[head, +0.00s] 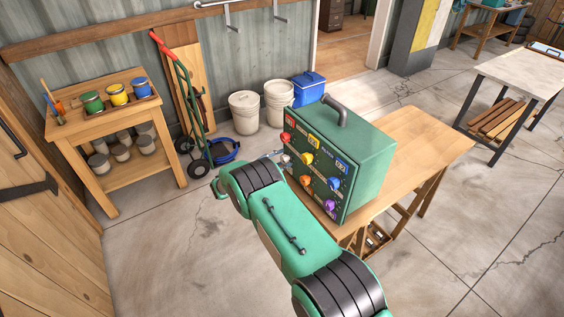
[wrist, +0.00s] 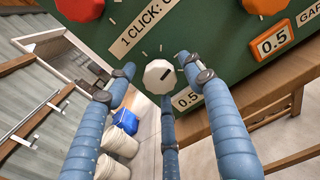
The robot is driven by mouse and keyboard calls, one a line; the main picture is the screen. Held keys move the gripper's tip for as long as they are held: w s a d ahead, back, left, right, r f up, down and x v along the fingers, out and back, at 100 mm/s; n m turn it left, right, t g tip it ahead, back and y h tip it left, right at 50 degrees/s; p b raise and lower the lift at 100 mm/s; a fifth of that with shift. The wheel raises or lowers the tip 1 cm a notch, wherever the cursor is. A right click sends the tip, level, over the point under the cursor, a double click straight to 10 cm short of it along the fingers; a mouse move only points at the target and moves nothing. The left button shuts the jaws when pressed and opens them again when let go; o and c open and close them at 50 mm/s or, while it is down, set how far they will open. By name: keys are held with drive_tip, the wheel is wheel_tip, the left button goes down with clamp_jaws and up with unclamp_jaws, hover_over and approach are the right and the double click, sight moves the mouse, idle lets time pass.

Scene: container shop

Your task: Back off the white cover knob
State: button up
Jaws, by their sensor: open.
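The white cover knob (wrist: 160,76) is a faceted white knob with a dark bar mark on the face of the green box (head: 350,150). It sits near the middle of the wrist view, with short tick marks around it. My gripper (wrist: 158,80) is open, its three blue fingers spread around the knob: one tip to its left, one to its right, one just below. I see gaps at the side tips; whether the lower finger touches the knob I cannot tell. In the head view my gripper (head: 281,158) is at the box's left edge, and the knob is not clear there.
The box stands on a wooden table (head: 425,140). White buckets (head: 244,112) and a blue bin (head: 308,88) stand behind. Open floor lies at left.

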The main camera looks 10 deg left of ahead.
drive_tip(key=shift+w+d, duration=0.3)
drive_tip(key=c, duration=1.2)
drive_tip(key=shift+f+m+b, duration=0.2)
drive_tip(key=shift+m+b, duration=0.5)
drive_tip(key=shift+b, duration=0.15)
drive_tip(key=shift+m+b, duration=0.45)
drive_tip(key=shift+m, duration=0.05)
drive_tip(key=shift+r, duration=0.1)
drive_tip(key=o, duration=1.2)
